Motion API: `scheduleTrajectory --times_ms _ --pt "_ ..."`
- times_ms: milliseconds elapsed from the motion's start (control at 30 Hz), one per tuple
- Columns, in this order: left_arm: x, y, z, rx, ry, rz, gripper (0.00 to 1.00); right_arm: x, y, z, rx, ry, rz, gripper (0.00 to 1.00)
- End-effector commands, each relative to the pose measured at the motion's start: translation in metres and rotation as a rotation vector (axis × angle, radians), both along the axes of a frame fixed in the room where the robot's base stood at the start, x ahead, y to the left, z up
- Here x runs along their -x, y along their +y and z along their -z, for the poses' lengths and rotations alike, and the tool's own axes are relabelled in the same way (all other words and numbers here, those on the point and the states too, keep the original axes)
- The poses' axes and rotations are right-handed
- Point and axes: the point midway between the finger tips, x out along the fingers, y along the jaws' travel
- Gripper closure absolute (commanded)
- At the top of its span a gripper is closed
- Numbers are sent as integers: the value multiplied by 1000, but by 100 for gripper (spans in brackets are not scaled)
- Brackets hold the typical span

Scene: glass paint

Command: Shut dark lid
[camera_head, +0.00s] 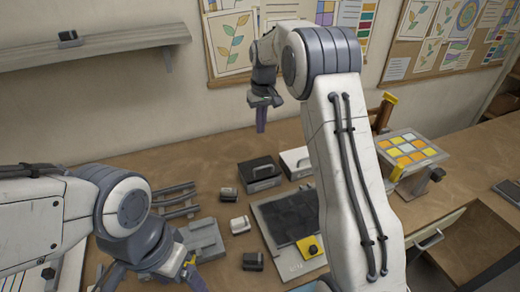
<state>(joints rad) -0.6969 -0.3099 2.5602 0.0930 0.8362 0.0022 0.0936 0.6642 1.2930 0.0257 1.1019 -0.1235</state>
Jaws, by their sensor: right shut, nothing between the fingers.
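A dark box (260,176) with a handle on its top stands on the table. A white-topped box (296,163) stands to its right. Which of these parts is the dark lid, and whether it is open, I cannot tell for certain. My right gripper (261,127) hangs fingers down, shut and empty, above and behind the dark box, apart from it. My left gripper (152,282) is at the bottom left, its fingers spread apart, with nothing seen between them; its tips are partly cut off.
A tray with a dark panel (290,213) and a yellow block (310,246) lies right of centre, partly behind my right arm. Small blocks (240,224) and a rack (178,200) lie to the left. A stand with coloured squares (410,150) is at the right.

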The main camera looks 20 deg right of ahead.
Motion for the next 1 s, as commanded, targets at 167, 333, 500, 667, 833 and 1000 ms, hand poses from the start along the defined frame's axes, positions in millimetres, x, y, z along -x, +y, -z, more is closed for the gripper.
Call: scheduleTrajectory --times_ms 167,333,500,667,833,1000 --pt "0 0 -12 0 0 0 19 -1 1 33 -1 7 0 100" --pt "0 0 -24 0 0 -1 19 -4 3 70 -1 6 -2 100" --pt "0 0 -37 0 0 2 19 3 4 95 -1 5 -3 100" --pt "0 0 -45 1 -1 4 19 14 4 110 -1 2 -3 100" --pt "0 0 -47 0 0 4 19 18 4 117 0 -2 -3 100" --pt "0 0 -46 0 0 4 19 18 4 118 0 -2 -3 100"
